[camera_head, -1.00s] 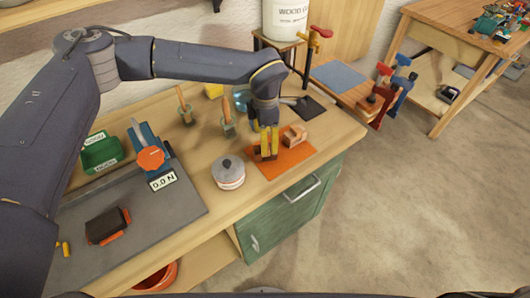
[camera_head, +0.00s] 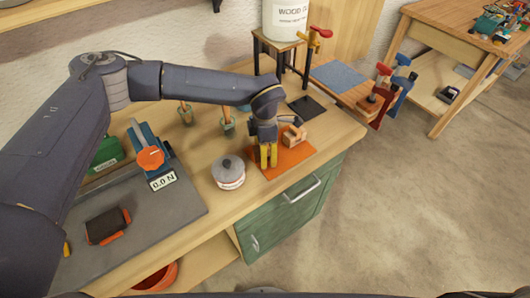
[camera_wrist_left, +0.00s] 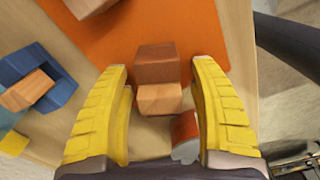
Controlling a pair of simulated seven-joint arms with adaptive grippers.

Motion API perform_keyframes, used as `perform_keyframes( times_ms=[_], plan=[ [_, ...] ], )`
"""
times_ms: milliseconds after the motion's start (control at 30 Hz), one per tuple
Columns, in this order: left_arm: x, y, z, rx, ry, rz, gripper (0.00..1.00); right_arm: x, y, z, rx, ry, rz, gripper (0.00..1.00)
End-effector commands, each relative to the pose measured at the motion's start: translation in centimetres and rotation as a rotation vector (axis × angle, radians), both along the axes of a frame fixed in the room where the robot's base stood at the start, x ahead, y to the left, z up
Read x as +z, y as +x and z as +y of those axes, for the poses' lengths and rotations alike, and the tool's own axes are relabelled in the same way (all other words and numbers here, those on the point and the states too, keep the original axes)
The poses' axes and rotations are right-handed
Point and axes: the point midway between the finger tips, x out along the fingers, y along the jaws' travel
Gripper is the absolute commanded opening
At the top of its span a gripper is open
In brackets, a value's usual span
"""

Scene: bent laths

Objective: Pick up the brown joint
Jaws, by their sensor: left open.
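My left gripper (camera_head: 268,158) points down over the orange mat (camera_head: 296,161) in the head view. In the left wrist view its yellow fingers (camera_wrist_left: 162,105) are spread open, with a brown wooden joint (camera_wrist_left: 157,66) between them. The joint has a darker upper block and a paler angled block at its near end. A gap shows between the joint and each finger. In the head view the fingers hide this joint. A second wooden joint (camera_head: 294,135) lies at the back of the mat; a wooden piece also shows at the wrist view's top left (camera_wrist_left: 90,5).
A round lidded tin (camera_head: 228,174) stands left of the mat. A dark flat pad (camera_head: 307,107) lies behind it. A blue holder with wood (camera_wrist_left: 38,80) shows left in the wrist view. The bench edge is close on the right.

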Motion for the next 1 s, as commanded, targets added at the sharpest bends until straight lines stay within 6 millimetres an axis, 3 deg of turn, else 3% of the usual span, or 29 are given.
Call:
perform_keyframes(
  times_ms=[67, 567, 1000],
  plan=[
    [0.0, 0.0, 0.0, 0.000, 0.000, 0.000, 0.59, 0.0, 0.0, 0.1, -0.001, 0.001, -0.001, 0.44],
    [0.0, 0.0, 0.0, 0.000, 0.000, 0.000, 0.01, 0.0, 0.0, 0.3, -0.001, 0.002, 0.000, 0.44],
    [1.1, 0.0, 0.0, 0.000, 0.000, 0.000, 0.00, 0.0, 0.0, 0.1, 0.000, 0.001, -0.001, 0.44]
  ],
)
